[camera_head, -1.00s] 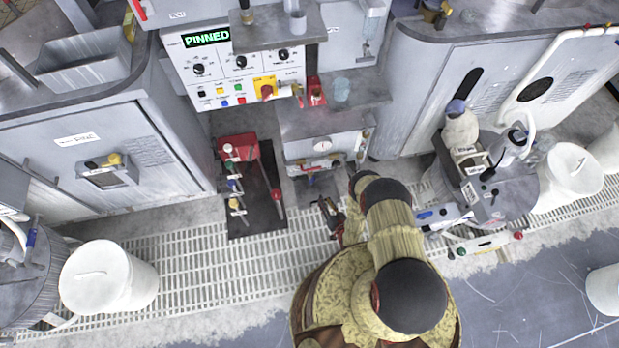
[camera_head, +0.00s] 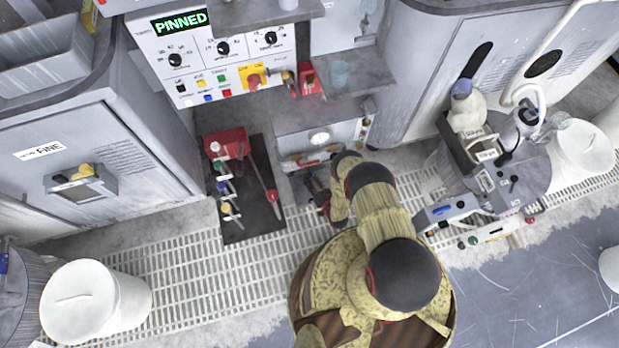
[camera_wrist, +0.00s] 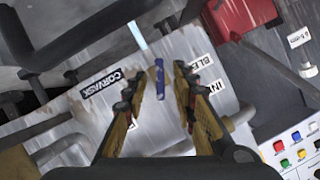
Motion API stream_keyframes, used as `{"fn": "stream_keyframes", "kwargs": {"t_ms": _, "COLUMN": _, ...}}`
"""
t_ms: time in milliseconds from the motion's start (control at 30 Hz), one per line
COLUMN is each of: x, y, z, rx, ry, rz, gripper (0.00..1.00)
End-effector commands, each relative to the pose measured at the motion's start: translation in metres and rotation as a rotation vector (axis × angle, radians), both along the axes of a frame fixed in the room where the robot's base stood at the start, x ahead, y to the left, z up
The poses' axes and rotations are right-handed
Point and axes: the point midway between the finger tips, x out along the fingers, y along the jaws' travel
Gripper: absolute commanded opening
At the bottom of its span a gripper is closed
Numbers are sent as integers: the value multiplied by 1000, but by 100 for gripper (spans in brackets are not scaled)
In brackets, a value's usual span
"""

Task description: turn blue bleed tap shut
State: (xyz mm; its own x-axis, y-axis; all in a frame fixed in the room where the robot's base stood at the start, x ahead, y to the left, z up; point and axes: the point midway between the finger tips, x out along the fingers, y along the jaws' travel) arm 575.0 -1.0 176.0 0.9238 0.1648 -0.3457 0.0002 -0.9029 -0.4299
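The blue bleed tap (camera_wrist: 160,80) shows in the wrist view as a narrow blue handle in front of a worn grey panel (camera_wrist: 135,68). My gripper (camera_wrist: 157,72) is open, with one finger on each side of the blue handle in the picture. I see gaps between the handle and both fingers, and cannot tell how deep it sits between them. A label starting "BLE" (camera_wrist: 201,65) is beside the right finger. In the head view my gripper (camera_head: 323,198) is low in front of the gauge panel, partly hidden by my arm; the tap cannot be made out there.
A red box (camera_wrist: 240,15) is at the wrist view's top right, with coloured buttons (camera_wrist: 300,145) below. Dark pipes (camera_wrist: 70,45) run along the left.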

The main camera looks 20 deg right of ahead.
Motion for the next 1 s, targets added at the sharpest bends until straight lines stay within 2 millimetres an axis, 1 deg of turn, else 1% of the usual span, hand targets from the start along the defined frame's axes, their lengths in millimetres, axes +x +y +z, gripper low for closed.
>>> {"fn": "stream_keyframes", "kwargs": {"t_ms": 33, "x": 7, "y": 2, "z": -5, "rx": -1, "ry": -1, "rz": 1, "gripper": 27}}
{"fn": "stream_keyframes", "kwargs": {"t_ms": 200, "x": 20, "y": 3, "z": -9, "rx": -1, "ry": -1, "rz": 0, "gripper": 27}}
{"fn": "stream_keyframes", "kwargs": {"t_ms": 533, "x": 23, "y": 4, "z": -9, "rx": 0, "ry": 0, "rz": -1, "gripper": 27}}
{"fn": "stream_keyframes", "kwargs": {"t_ms": 1000, "x": 23, "y": 4, "z": -9, "rx": 0, "ry": 0, "rz": -1, "gripper": 1}}
